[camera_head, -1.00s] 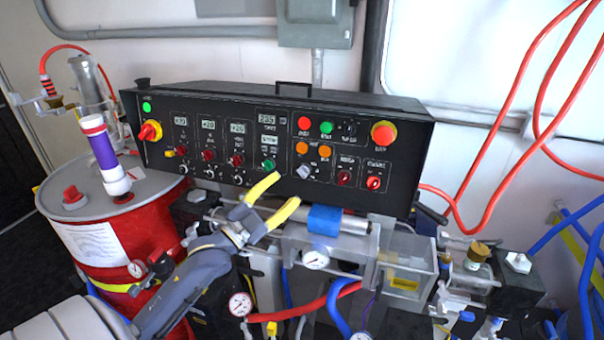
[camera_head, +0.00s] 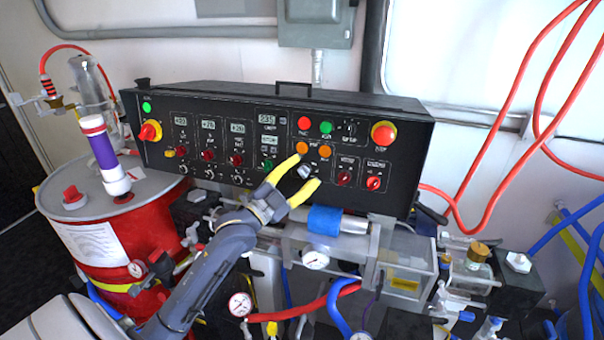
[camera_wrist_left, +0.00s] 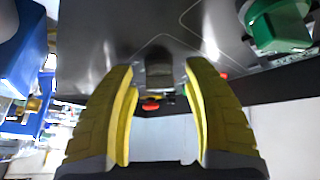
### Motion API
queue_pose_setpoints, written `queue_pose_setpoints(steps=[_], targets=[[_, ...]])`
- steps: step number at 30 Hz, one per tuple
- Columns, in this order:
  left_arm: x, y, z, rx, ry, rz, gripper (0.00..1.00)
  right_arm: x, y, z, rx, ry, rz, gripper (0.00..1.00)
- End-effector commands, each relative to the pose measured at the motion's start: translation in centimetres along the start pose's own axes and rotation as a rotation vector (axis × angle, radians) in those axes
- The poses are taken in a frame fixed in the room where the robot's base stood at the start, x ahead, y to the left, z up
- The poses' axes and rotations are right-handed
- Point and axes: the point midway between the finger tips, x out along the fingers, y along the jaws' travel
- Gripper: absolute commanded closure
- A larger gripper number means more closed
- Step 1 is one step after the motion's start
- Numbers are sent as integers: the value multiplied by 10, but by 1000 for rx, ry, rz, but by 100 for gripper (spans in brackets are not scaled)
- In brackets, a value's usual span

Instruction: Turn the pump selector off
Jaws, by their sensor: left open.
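The black control panel (camera_head: 210,186) spans the middle of the head view, with several knobs, lamps and displays. A grey selector knob (camera_head: 304,172) sits on its lower middle, below two orange buttons; its label is too small to read, so I cannot confirm it is the pump selector. My left gripper (camera_head: 307,170) is open with its yellow fingers on either side of this knob. In the left wrist view the grey knob (camera_wrist_left: 159,73) shows between the open fingertips, not visibly gripped; whether they touch it is unclear. My right gripper is not in view.
A green knob (camera_head: 267,164) is left of the gripper, and red knobs (camera_head: 343,178) are to the right. A red emergency button (camera_head: 383,134) is on the panel's right. A blue-sleeved pipe (camera_head: 324,220) runs below the gripper. A red drum (camera_head: 130,235) stands left.

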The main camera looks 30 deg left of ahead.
Motion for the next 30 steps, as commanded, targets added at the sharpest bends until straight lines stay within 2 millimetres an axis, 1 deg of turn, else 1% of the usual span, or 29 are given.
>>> queue_pose_setpoints(steps=[5,18,30], targets=[[0,0,0,0,0,0,49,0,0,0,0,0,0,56],[0,0,0,0,0,0,100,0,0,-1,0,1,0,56],[0,0,0,-13,1,-10,100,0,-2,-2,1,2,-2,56]])
